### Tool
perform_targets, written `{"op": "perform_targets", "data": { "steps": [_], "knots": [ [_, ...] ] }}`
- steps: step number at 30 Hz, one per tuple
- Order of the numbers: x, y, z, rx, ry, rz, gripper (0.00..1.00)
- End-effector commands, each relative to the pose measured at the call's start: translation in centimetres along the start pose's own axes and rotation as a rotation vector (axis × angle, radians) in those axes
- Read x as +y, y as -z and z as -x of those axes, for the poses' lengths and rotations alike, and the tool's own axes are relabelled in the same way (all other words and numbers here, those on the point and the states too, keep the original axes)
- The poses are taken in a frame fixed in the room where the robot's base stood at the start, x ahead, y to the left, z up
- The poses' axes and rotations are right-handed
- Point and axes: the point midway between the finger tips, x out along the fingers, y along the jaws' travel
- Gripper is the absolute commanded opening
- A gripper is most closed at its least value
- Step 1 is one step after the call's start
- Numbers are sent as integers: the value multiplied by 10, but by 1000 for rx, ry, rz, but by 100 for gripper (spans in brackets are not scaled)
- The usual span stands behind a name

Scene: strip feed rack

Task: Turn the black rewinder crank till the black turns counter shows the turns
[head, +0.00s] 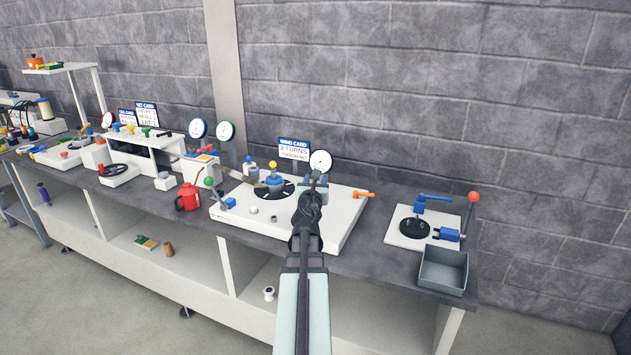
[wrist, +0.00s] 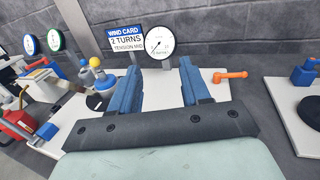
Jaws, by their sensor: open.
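My gripper (head: 315,180) is over the back right part of a white feed board (head: 345,225). The wind card (head: 293,149) at the board's back reads "2 TURNS"; in the wrist view (wrist: 125,40) a lower line appears to read "TENSION MID". A round white dial (head: 320,161) stands beside it. I cannot pick out the black rewinder crank or the black turns counter; my arm and gripper cover part of the board.
A black disc (head: 275,190) with a blue and yellow post is on the board's left. An orange handle (head: 364,194) sticks out at its right edge. A grey bin (head: 443,270) and white plate (head: 408,232) stand right. A red can (head: 187,197) stands left.

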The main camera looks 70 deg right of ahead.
Motion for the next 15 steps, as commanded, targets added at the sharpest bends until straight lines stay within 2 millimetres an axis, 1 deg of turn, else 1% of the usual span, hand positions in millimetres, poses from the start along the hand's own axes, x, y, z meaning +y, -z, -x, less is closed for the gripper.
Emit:
{"op": "perform_targets", "data": {
  "steps": [6, 15],
  "knots": [
    [0, -5, 0, 1, -1, 0, 47],
    [0, -6, 0, 1, -1, 1, 47]
  ]
}}
